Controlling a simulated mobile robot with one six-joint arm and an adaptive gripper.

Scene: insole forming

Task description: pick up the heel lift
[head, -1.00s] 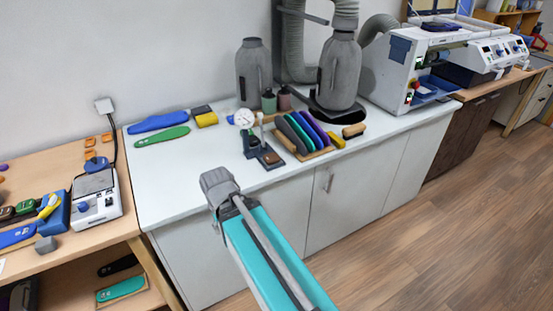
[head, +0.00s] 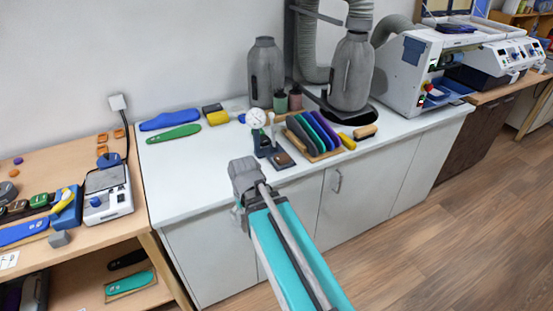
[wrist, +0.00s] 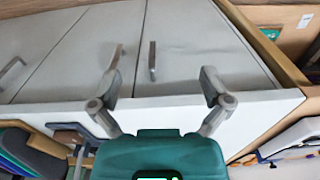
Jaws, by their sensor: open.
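I cannot tell for certain which piece is the heel lift. A small grey wedge-like block (head: 59,239) lies at the front of the wooden table on the left. Small orange pieces (head: 102,138) lie at the back of that table. My gripper shows in the wrist view (wrist: 160,86) with its two fingers spread wide and nothing between them. It is in front of the white cabinet, apart from all of these pieces. In the head view my arm's grey wrist end is at the white counter's front edge, and the fingers cannot be made out.
The white counter (head: 190,180) holds a blue insole (head: 169,120), a green insole (head: 173,133), a dial gauge (head: 256,118) and a rack of coloured insoles (head: 312,133). A white scale (head: 107,195) stands on the wooden table (head: 25,175). The counter's left front is clear.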

